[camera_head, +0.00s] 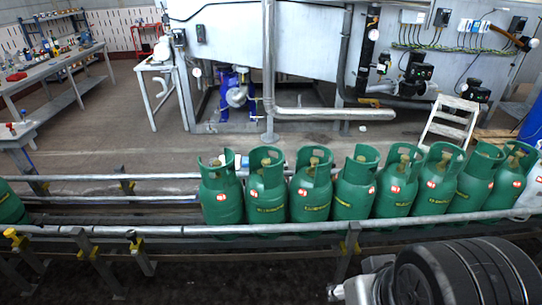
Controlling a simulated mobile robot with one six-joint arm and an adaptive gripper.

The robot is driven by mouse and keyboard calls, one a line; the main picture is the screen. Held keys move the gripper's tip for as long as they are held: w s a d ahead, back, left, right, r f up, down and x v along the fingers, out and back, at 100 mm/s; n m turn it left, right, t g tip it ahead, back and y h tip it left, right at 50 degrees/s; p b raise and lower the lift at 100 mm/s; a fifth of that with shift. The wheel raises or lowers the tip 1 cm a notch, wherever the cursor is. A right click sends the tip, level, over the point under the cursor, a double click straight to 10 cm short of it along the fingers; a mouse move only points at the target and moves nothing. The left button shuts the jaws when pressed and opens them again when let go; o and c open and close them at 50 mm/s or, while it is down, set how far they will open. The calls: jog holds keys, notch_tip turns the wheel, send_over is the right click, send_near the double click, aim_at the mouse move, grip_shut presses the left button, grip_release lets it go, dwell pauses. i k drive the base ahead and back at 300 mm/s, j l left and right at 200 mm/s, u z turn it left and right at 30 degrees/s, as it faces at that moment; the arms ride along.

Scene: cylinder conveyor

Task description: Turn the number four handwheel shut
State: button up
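Several green gas cylinders stand upright in a row on the conveyor (110,231), from the middle to the right. Each has a collar with openings, and small brass-coloured valve tops show inside several collars. The fourth cylinder from the left (353,197) has a valve top (360,159) partly hidden by its collar. No number is readable on any valve. I cannot tell which handwheel is number four, or whether any is open or shut. My gripper is not in view. Large dark rounded parts at the bottom right seem to be mine.
A front rail (200,231) runs before the cylinders. Another green cylinder (10,205) is cut off at the left edge; the conveyor between is empty. Behind are a grey machine with pipes (320,113), a white step stool (450,122) and a workbench (60,60).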

aim_at(266, 161)
jog(key=i+j, duration=0.35)
jog(key=i, duration=0.15)
jog(key=i+j, duration=0.3)
jog(key=i, duration=0.25)
jog(key=i+j, duration=0.35)
jog(key=i, duration=0.15)
jog(key=i+j, duration=0.3)
jog(key=i, duration=0.2)
jog(key=z, duration=0.05)
